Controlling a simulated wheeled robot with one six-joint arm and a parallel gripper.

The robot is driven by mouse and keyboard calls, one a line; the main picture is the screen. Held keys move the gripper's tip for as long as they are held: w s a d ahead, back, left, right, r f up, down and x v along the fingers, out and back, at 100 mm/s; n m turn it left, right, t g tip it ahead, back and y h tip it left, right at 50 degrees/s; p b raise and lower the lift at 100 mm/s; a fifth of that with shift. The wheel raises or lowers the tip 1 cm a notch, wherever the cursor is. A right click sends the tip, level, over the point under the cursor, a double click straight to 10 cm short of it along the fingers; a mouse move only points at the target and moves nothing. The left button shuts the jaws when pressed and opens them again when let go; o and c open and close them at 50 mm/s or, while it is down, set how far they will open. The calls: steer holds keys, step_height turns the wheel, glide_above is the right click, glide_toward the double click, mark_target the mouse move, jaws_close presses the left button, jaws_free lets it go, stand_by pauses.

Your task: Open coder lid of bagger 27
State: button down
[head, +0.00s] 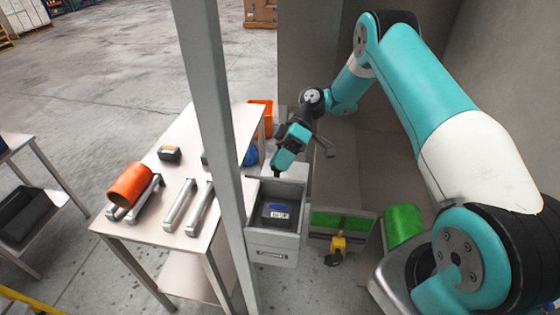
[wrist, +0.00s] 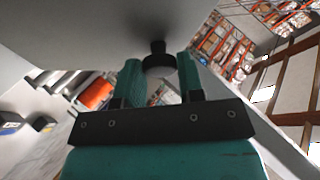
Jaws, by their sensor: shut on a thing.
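A grey open-topped box (head: 272,243) stands beside the post in the head view. A dark unit with a blue and white label (head: 278,212) sits inside it. My gripper (head: 277,173) is at the back edge of this box, pointing down. In the wrist view my gripper (wrist: 160,75) has its two teal fingers closed on a small dark knob (wrist: 157,48). The knob is on a broad grey panel (wrist: 130,18) that fills the top of that view. I cannot tell for sure that this panel is the coder lid. No number 27 is readable.
A grey post (head: 212,130) stands just left of the box. A table (head: 155,225) beyond it holds an orange roll (head: 131,184), metal bars (head: 180,205) and a small dark box (head: 169,153). A green roll (head: 403,224) and yellow clamp (head: 339,243) are at right.

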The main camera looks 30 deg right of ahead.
steer(key=shift+w+a+r, duration=0.1)
steer(key=c, duration=0.8)
jaws_free()
steer(key=shift+o, duration=0.2)
